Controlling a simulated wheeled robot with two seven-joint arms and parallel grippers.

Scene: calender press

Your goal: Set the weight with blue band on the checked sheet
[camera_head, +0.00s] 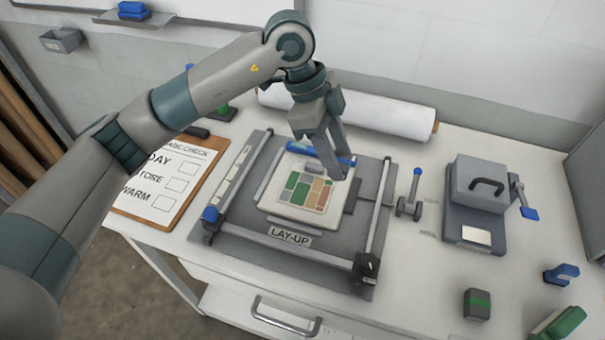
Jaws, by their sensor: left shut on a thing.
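The checked sheet (297,192), with green, tan and brown patches, lies on a pale board (280,212) in the frame marked LAY-UP. My left gripper (325,168) reaches down over the back part of the sheet, its fingers pointing down. It is shut on a small grey block (314,168), which looks like a weight. I cannot make out a blue band on the block, nor whether it touches the sheet. A blue strip (298,149) runs along the back of the board, partly behind the fingers. My right gripper is not in view.
A dark weight with a green band (477,304) stands at the front right, near a blue tool (561,273) and a green one (563,322). A grey press box (480,188) is right. A clipboard (168,185) lies left; a white roll (385,113) lies behind.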

